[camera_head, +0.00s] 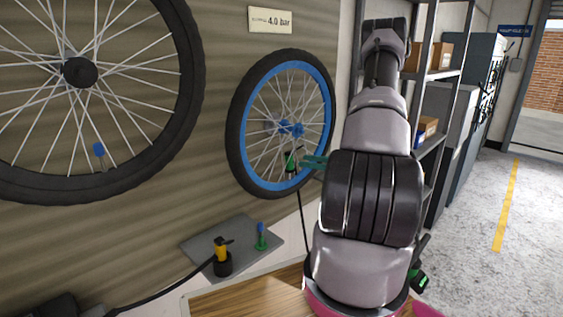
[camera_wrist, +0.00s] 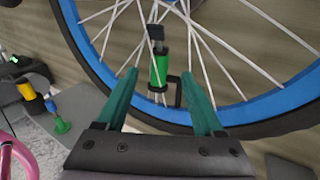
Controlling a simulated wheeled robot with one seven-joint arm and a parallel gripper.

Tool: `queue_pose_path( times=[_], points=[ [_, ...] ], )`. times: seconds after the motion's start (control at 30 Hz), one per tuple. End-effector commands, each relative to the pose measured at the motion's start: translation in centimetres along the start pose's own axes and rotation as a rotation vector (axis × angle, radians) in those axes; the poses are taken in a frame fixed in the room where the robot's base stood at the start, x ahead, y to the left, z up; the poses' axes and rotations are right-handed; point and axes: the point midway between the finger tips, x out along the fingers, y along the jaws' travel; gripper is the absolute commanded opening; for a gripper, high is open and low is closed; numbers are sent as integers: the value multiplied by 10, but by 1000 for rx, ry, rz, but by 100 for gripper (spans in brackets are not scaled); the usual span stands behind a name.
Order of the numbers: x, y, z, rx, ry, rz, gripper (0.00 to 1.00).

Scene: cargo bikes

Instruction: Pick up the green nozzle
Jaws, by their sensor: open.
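The green nozzle (camera_head: 291,165) is a small green cylinder with black ends, in front of the lower part of the blue-rimmed wheel (camera_head: 322,130). In the wrist view the green nozzle (camera_wrist: 158,68) stands upright between the spokes, with a black tip on top and a black loop at its right. My gripper (camera_wrist: 161,78) is open, its two teal fingers on either side of the nozzle in the picture. Whether they reach its depth I cannot tell. In the head view my gripper (camera_head: 314,162) is just right of the nozzle, partly hidden by my arm.
A grey shelf (camera_head: 205,242) below holds a yellow-and-black nozzle (camera_head: 221,250) on a hose and a green piece with a blue top (camera_head: 261,238). A larger black-tyred wheel (camera_head: 188,100) hangs at left. A shelving rack (camera_head: 445,76) stands at right. The floor further right is clear.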

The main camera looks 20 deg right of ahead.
Motion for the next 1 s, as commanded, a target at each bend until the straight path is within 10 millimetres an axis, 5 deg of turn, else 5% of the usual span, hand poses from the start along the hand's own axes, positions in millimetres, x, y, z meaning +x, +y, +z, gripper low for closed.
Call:
queue_pose_path(
  times=[0.7,1.0],
  points=[
    [94,0,5,-1,1,6,69],
    [102,-1,5,-2,1,3,69]
  ],
)
